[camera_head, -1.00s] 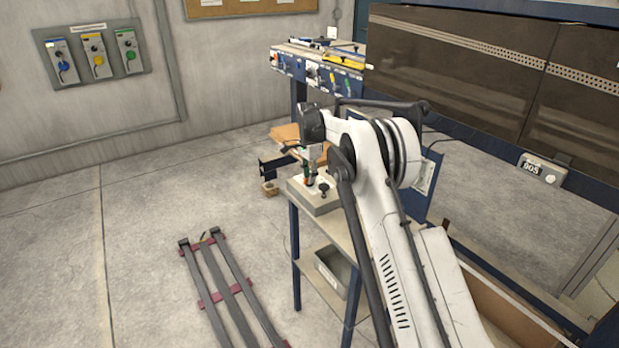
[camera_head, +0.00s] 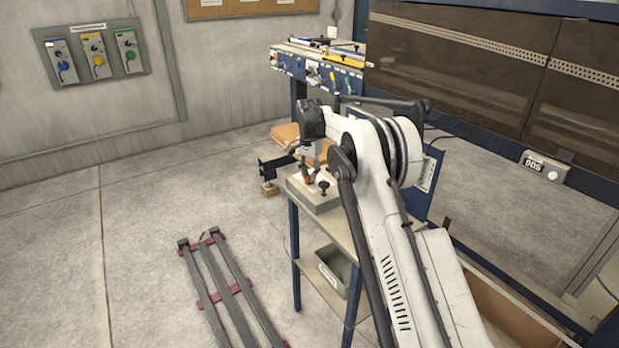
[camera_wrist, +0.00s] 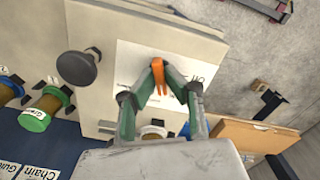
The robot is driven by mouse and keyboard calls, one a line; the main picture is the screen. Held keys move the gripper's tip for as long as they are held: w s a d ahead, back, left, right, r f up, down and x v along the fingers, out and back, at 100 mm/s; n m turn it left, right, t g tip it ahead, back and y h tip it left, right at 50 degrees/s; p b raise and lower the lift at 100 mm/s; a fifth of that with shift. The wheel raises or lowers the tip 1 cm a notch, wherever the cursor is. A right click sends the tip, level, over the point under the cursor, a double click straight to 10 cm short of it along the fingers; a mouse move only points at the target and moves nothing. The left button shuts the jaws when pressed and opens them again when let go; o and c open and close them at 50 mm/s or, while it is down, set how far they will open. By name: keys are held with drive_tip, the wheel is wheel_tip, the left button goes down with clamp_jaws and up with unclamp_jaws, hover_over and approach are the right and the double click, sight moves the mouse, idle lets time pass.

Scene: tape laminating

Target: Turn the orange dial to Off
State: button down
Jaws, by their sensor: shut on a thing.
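The orange dial (camera_wrist: 158,76) is in the wrist view, on a beige control box (camera_wrist: 84,22) with a white label plate (camera_wrist: 135,60). My gripper (camera_wrist: 166,74) has its green-and-grey fingers shut on the dial, one on each side. The label's lettering beside the dial is partly covered by a finger and too blurred to read surely. The dial's pointing direction cannot be told. In the head view, my gripper (camera_head: 307,172) reaches down to the same box (camera_head: 318,200), and the dial is barely visible there.
A black knob (camera_wrist: 78,67) stands up from the box beside the dial. The box sits on a narrow table (camera_head: 330,230). A wooden board (camera_head: 285,133) is behind it. A floor rack (camera_head: 222,285) stands left.

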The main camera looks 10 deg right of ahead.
sight(309, 176)
drive_tip(key=n+b, duration=0.1)
drive_tip(key=n, duration=1.1)
drive_tip(key=shift+n+b, duration=0.4)
idle(0.3)
drive_tip(key=c, duration=1.8)
unclamp_jaws()
drive_tip(key=shift+r, duration=0.1)
wheel_tip(309, 176, up, 12)
drive_tip(key=shift+f, duration=0.1)
